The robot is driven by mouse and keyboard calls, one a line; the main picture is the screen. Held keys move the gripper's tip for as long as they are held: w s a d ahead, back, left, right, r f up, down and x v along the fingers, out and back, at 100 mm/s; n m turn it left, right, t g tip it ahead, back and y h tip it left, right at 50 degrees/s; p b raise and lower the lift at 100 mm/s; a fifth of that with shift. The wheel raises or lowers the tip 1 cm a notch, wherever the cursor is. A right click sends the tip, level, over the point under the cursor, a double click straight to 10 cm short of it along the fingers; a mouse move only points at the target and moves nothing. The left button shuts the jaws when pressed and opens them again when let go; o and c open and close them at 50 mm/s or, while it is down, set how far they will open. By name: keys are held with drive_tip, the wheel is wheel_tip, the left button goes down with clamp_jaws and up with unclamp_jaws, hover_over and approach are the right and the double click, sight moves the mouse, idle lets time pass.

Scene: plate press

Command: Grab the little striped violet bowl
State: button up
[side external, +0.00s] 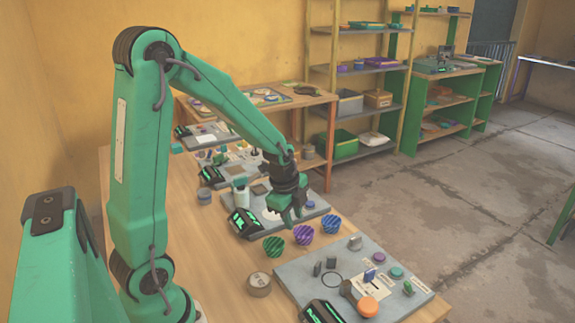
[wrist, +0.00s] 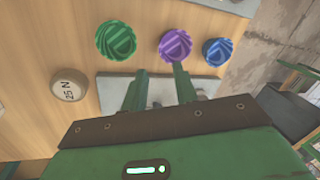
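The little striped violet bowl (side external: 303,235) sits on the wooden table between a striped green bowl (side external: 273,246) and a striped blue bowl (side external: 331,223). In the wrist view the violet bowl (wrist: 175,45) lies just beyond the tip of the right-hand finger, off to the right of the gap. My gripper (side external: 288,217) is above the bowls' row near the grey board behind them. In the wrist view my gripper (wrist: 159,69) shows its two fingers apart with nothing between them.
A round weight marked "25 N" (wrist: 70,86) lies left of the bowls. A grey board (side external: 300,275) with knobs and an orange disc stands at the front right. Another grey board (side external: 318,216) lies beneath my gripper. Shelves (side external: 365,62) stand behind.

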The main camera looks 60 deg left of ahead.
drive_tip(key=shift+a+f, duration=0.1)
drive_tip(key=shift+f, duration=0.1)
drive_tip(key=shift+x, duration=1.25)
drive_tip(key=shift+x, duration=2.6)
drive_tip(key=shift+w, duration=0.2)
drive_tip(key=shift+r, duration=0.1)
clamp_jaws()
